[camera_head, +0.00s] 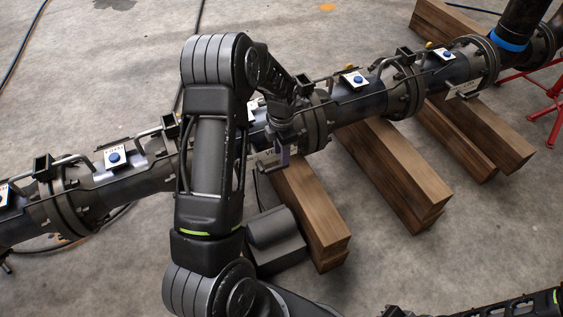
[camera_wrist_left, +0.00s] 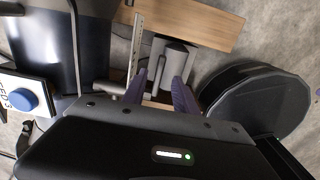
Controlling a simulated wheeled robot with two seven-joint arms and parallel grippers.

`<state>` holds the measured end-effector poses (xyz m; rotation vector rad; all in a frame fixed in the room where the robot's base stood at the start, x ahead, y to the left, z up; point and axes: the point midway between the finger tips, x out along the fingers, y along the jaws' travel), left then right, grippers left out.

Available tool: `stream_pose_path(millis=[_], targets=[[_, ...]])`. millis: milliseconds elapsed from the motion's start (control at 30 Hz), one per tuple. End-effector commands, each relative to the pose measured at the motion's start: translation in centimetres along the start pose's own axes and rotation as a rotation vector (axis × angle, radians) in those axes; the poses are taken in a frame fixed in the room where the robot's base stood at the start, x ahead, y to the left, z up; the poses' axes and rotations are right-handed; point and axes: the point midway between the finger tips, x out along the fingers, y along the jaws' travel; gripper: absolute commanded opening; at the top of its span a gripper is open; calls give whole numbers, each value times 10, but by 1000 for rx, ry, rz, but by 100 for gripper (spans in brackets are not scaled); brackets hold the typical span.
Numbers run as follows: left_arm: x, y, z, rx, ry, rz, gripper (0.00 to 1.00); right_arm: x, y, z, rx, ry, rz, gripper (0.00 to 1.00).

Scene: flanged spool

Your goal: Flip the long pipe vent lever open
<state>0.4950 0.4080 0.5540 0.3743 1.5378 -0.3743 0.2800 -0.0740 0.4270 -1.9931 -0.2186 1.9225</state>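The long dark pipe (camera_head: 352,107) runs diagonally across the head view, from lower left to upper right. My left gripper (camera_head: 282,157) is at the pipe's near side, beside a pale plate (camera_head: 266,160) with partly hidden lettering that starts "VE". In the left wrist view its two purple fingers (camera_wrist_left: 160,92) are apart, with no object clearly clamped between them. A thin pale strip with marks (camera_wrist_left: 136,45) stands just beyond the left finger. I cannot make out the vent lever for certain; my left arm covers part of the pipe. My right arm shows only at the bottom right edge.
Wooden beams (camera_head: 385,165) lie under the pipe on the concrete floor. Blue buttons on white plates (camera_head: 114,157) and bent handles sit along the pipe top; one button (camera_wrist_left: 25,100) shows in the wrist view. A red stand (camera_head: 545,105) is at far right.

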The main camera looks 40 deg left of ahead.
Motion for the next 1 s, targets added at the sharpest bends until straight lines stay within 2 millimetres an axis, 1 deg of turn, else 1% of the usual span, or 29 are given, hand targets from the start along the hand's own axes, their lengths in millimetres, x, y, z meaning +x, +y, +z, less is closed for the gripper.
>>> stream_pose_path(millis=[33, 100, 200, 300, 400, 633, 667, 1000], targets=[[11, 0, -1, 0, 4, -2, 35, 3, 1, 0, 0, 0, 0, 0], [22, 0, -1, -1, 2, -1, 35, 4, 2, 0, 0, 0, 0, 0], [36, 0, -1, -1, 2, -2, 35, 6, 2, 0, 0, 0, 0, 0], [45, 0, -1, 0, 2, -1, 35, 7, 3, 0, 0, 0, 0, 0], [48, 0, 0, 1, 1, 0, 35, 7, 3, 0, 0, 0, 0, 0], [48, 0, 0, 1, 0, 0, 35, 7, 3, 0, 0, 0, 0, 0], [48, 0, 0, 1, 0, 0, 33, 7, 3, 0, 0, 0, 0, 0], [48, 0, 0, 1, 1, 0, 5, 7, 3, 0, 0, 0, 0, 0]])
